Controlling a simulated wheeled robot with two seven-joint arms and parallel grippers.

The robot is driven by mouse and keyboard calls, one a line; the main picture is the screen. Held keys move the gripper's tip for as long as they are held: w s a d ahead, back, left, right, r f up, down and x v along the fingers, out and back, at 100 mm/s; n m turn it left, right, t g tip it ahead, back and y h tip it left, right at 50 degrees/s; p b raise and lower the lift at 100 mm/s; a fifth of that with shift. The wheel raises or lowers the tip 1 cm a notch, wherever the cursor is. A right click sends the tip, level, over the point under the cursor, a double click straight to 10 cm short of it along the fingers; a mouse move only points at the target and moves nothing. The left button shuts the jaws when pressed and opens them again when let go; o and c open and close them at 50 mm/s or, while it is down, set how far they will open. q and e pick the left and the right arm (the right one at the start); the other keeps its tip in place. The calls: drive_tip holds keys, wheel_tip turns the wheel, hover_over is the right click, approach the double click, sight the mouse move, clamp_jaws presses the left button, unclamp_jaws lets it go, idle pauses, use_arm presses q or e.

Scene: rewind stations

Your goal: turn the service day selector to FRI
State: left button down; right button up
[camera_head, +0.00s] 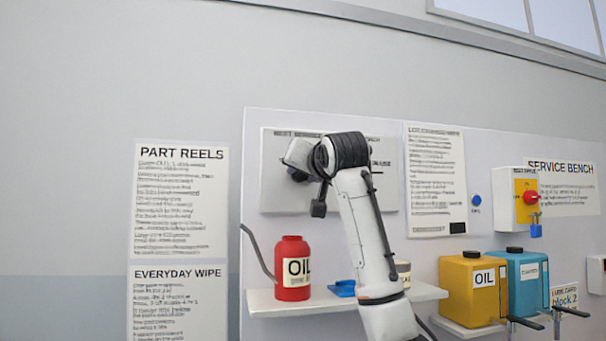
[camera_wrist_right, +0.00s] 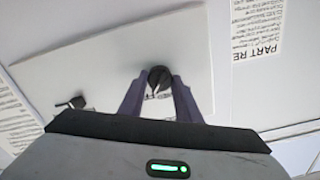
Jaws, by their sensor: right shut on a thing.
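The selector panel (camera_head: 275,197) is a pale plate on the wall board, its heading partly hidden by my right arm. My right gripper (camera_wrist_right: 160,90) has its two dark fingers on either side of a round black knob (camera_wrist_right: 160,77) and is shut on it. In the head view the right gripper (camera_head: 297,174) is at the panel's left part, mostly hidden by its own wrist. A second black knob (camera_wrist_right: 75,102) with a pointer shows in the wrist view, apart from the fingers. The day markings and the setting cannot be read. My left gripper is not in view.
Below the panel, a shelf (camera_head: 262,303) holds a red oil bottle (camera_head: 292,270) and a blue item (camera_head: 342,288). To the right are a yellow oil jug (camera_head: 470,292), a blue jug (camera_head: 520,280) and a red-button switch (camera_head: 530,197). Wall left of the posters is clear.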

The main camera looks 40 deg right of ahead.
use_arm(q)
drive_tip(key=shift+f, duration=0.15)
use_arm(e)
drive_tip(key=shift+m, duration=0.5)
drive_tip(key=o, duration=1.1)
drive_tip(key=shift+c, duration=0.2)
use_arm(q)
drive_tip(key=b, duration=0.1)
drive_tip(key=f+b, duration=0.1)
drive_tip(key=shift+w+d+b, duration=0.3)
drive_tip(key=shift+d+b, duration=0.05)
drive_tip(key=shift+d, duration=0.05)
use_arm(e)
drive_tip(key=v, duration=1)
drive_tip(key=shift+s, duration=0.25)
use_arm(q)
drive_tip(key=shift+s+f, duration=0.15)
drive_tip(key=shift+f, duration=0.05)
